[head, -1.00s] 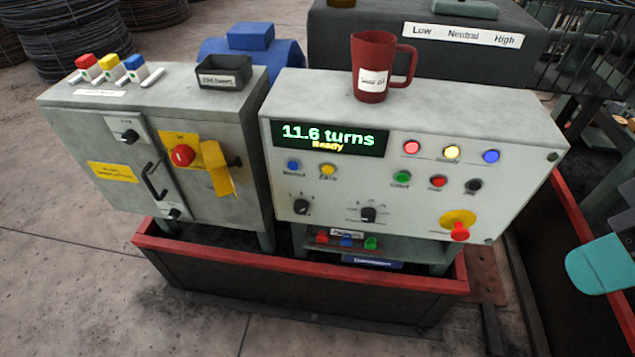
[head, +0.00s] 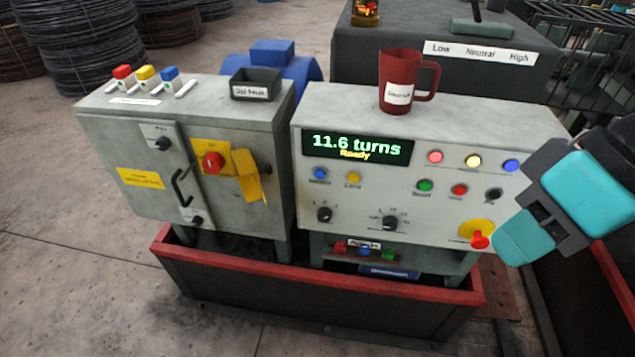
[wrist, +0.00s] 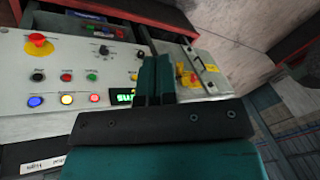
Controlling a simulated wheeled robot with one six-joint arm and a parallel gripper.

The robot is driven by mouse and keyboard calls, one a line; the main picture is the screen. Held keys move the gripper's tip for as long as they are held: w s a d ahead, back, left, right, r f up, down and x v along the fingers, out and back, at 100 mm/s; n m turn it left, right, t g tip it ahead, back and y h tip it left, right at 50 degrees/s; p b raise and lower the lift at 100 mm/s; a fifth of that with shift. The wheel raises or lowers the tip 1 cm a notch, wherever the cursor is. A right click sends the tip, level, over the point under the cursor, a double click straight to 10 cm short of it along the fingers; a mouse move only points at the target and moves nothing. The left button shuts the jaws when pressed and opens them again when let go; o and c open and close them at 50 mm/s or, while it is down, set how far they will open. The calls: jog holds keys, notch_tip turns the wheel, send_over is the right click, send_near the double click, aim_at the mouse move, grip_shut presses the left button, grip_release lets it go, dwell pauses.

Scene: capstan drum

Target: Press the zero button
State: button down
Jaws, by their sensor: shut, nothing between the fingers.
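The zero button (head: 353,178) is a small yellow button on the grey control panel (head: 330,235), below the display (head: 357,147) that reads "11.6 turns" and "Ready". A blue button (head: 320,174) sits just left of it. My gripper (head: 522,240) has teal fingers and is at the right, in front of the panel's right end near the red emergency stop, well apart from the zero button. It is shut and empty.
A red mug (head: 397,85) stands on top of the panel box. A red emergency stop (head: 479,240) juts out at the panel's lower right. Green (head: 425,186) and red (head: 459,190) buttons lie between. A grey cabinet (head: 110,150) stands at the left.

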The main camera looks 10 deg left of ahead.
aim_at(354, 178)
jog(key=w+a+f+m+t+y+b, duration=0.2)
jog(key=w+a+f+m+t, duration=0.3)
jog(key=w+f+m, duration=0.5)
jog(key=w+a+f+m+t+y+b, duration=0.1)
jog(key=w+a+f+m+t+b, duration=0.3)
jog(key=w+a+f+m, duration=0.6)
notch_tip(354, 178, down, 7)
jog(key=shift+w+a+r+m+t+y, duration=0.15)
jog(key=shift+w+m+t+y, duration=0.35)
jog(key=shift+w, duration=0.55)
jog(key=shift+w+b, duration=1.55)
jog(key=shift+w, duration=2.85)
jog(key=shift+w, duration=0.15)
